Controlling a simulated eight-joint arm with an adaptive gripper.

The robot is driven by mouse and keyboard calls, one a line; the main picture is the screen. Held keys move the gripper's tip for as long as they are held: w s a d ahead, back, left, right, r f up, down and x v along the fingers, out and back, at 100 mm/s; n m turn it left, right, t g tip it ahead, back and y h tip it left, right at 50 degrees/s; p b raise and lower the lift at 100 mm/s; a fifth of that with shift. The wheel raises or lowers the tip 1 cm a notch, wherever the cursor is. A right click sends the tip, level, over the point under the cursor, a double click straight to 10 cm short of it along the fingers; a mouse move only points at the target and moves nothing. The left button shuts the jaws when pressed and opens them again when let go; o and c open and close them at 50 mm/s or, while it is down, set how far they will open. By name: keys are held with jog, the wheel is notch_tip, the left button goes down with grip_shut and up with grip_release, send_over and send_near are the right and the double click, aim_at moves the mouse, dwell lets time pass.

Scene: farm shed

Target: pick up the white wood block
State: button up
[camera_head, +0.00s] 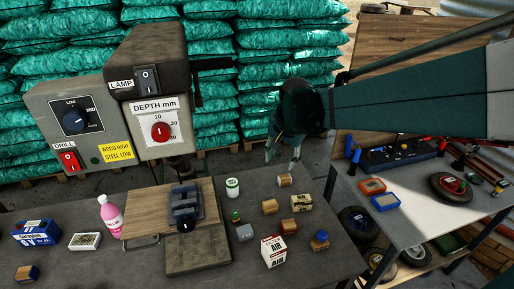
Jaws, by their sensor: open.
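Several small wooden-looking blocks stand on the dark bench top (215,268). One block with a pale face (284,180) is near the back edge, and another with a white marked face (301,203) is in front and to its right. A plainer tan block (269,207) is left of that one. I cannot tell for sure which is the white wood block. My gripper (282,156) hangs above and beyond the bench's back edge, open and empty, fingers pointing down. It is apart from all blocks; the pale-faced block is nearest below it.
A drill press with a grey control box (78,125) and vise (183,203) occupies the left. A white tub (232,187), grey block (245,232), air filter carton (273,250) and blue-topped item (320,241) crowd the blocks. A pink bottle (111,215) stands left. A second table (420,207) is right.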

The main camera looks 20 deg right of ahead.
jog(key=w+d+f+m+g, duration=0.2)
jog(key=w+d+f+m, duration=0.25)
jog(key=w+f, duration=0.45)
jog(key=m+g+p, duration=0.1)
jog(key=m, duration=0.3)
send_over(285, 177)
jog(key=f, duration=1.1)
jog(key=shift+a+f, duration=0.25)
jog(key=shift+f, duration=0.05)
jog(key=shift+w+d+f, duration=0.2)
jog(key=shift+w+f, duration=0.05)
jog(key=shift+f, duration=0.35)
jog(key=shift+f, duration=1.3)
jog(key=shift+b, duration=0.3)
jog(key=shift+s+f+b, duration=0.15)
jog(key=shift+f+b, duration=0.65)
jog(key=shift+f, duration=1.8)
